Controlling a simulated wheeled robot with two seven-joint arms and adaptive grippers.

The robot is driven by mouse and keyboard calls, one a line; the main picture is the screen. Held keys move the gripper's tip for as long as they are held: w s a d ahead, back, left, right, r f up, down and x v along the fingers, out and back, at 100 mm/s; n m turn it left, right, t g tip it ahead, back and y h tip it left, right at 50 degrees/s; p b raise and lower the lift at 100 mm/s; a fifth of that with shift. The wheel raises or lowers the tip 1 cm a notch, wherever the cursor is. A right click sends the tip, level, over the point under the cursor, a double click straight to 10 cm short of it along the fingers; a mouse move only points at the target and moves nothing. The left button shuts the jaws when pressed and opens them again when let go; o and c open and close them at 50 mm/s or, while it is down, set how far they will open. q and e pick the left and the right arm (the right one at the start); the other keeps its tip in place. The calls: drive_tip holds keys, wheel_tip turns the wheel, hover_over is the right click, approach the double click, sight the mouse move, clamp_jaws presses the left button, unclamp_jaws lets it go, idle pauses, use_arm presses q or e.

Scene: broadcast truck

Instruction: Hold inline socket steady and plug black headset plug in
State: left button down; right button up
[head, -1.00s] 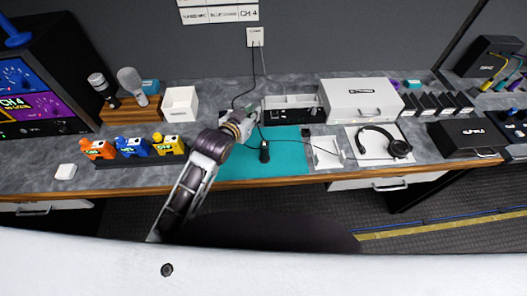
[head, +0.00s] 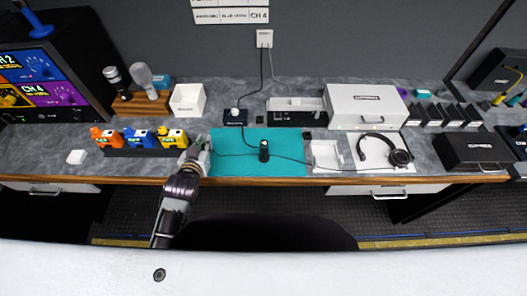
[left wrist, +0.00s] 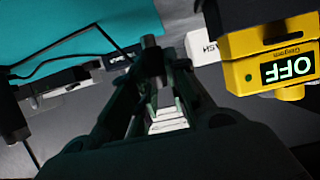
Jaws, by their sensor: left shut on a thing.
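My left gripper (head: 203,148) is at the left edge of the teal mat, beside the yellow box. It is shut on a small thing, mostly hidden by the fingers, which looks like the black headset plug. A dark cable runs from the gripper across the mat to the black headset (head: 384,150) at the right. A short grey cylinder (left wrist: 150,42) shows between the fingertips in the left wrist view. A black upright cylinder (head: 264,151), seemingly the inline socket, stands on the mat, apart from the gripper. A cable links it to a small black box (head: 235,117). My right gripper is not in view.
Orange, blue and yellow boxes stand in a row left of the gripper; the yellow one (left wrist: 270,62) is close and reads OFF. A white open box (head: 187,99) and microphones stand behind. The teal mat (head: 285,140) is mostly free. A white tray (head: 326,155) lies right.

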use_arm(q)
drive_tip(key=shift+s+a+f, duration=0.2)
drive_tip(key=shift+s+a, duration=0.15)
drive_tip(key=shift+a, duration=0.1)
drive_tip(key=shift+r, duration=0.1)
